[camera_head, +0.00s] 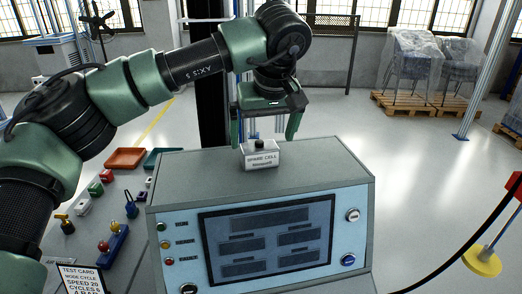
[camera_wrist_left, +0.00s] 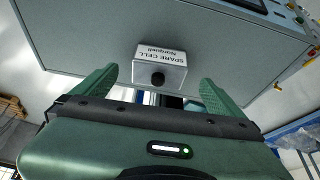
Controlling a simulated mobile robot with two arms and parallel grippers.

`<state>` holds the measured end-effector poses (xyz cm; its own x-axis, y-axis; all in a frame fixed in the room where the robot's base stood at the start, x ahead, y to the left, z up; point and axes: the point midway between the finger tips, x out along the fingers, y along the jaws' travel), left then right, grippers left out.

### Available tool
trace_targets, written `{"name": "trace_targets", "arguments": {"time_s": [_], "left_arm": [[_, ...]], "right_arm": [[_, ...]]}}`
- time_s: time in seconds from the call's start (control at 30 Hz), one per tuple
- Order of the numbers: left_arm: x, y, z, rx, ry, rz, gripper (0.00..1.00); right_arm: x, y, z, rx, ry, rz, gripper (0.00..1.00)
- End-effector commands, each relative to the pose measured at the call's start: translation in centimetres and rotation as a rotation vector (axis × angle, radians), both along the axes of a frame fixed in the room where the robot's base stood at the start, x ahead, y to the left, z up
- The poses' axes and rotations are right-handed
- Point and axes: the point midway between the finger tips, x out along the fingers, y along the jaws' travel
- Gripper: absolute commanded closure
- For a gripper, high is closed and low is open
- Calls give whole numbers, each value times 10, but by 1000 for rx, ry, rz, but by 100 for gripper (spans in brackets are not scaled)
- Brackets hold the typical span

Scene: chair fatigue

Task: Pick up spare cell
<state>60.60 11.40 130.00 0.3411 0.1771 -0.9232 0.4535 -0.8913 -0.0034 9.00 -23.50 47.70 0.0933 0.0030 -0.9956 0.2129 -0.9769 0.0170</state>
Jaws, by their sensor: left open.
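The spare cell (camera_head: 261,157) is a small light-grey block with a black knob on top and a printed label. It stands upright on the flat top of a grey control cabinet (camera_head: 330,160). My left gripper (camera_head: 266,136) is open, pointing down just above and behind the cell, with its two green fingers spread wider than the block. In the left wrist view the cell (camera_wrist_left: 160,66) lies beyond the fingertips, centred between the fingers (camera_wrist_left: 154,80). The fingers do not visibly touch it. My right gripper is not in view.
The cabinet front carries a screen (camera_head: 268,243), buttons and lights. A table on the left holds an orange tray (camera_head: 126,158), a blue holder (camera_head: 113,243), coloured parts and a test card (camera_head: 80,279). A yellow-based post (camera_head: 482,260) and black rope stand at right.

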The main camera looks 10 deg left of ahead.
Motion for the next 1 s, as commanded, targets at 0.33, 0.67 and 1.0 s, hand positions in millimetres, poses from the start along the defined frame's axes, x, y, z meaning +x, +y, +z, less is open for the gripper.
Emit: {"name": "trace_targets", "arguments": {"time_s": [0.33, 0.67, 1.0], "left_arm": [[20, 10, -31, -2, 6, -1, 0], [34, 16, -64, -4, 3, -3, 0], [34, 16, -64, -5, 2, -2, 44]], "right_arm": [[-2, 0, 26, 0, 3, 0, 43], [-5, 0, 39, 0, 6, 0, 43], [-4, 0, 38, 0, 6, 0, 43]]}}
